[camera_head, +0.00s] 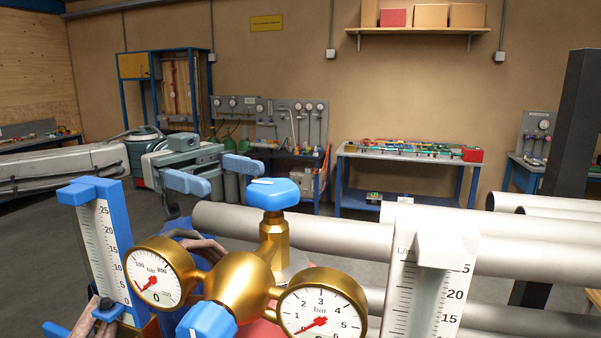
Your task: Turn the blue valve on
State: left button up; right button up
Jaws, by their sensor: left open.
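A brass regulator (243,285) stands in the foreground. A blue valve knob (273,194) with a white mark on its top sits on its upright brass stem. A second blue knob (207,321) faces me at the bottom. My left gripper (215,174) has blue fingertips spread apart with nothing between them. It is left of the upper blue knob in the picture, with the right fingertip close to the knob's left edge in view. I cannot tell whether they touch. My right gripper is not in view.
Two round gauges, left (157,277) and right (321,314), flank the brass body. A blue-topped flowmeter (102,245) is at left and a white one (428,290) at right. Grey pipes (320,232) run behind. A workbench (408,154) stands farther back.

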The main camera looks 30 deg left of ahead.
aim_at(294, 193)
pick_arm(q)
jog(key=d+p, duration=0.1)
jog(key=d, duration=0.1)
jog(key=d+p, duration=0.2)
jog(key=d, duration=0.1)
jog(key=d+p, duration=0.1)
jog(key=d, duration=0.2)
jog(key=shift+s+d+r, duration=0.1)
jog(key=shift+s+r, duration=0.1)
jog(key=shift+s, duration=0.15)
jog(key=shift+d+f+p, duration=0.1)
jog(key=shift+d+p, duration=0.35)
jog(key=shift+d, duration=0.75)
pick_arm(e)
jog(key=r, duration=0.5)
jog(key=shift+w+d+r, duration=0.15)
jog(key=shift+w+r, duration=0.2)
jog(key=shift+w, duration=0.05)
pick_arm(q)
jog(key=shift+a, duration=0.1)
jog(key=c, duration=1)
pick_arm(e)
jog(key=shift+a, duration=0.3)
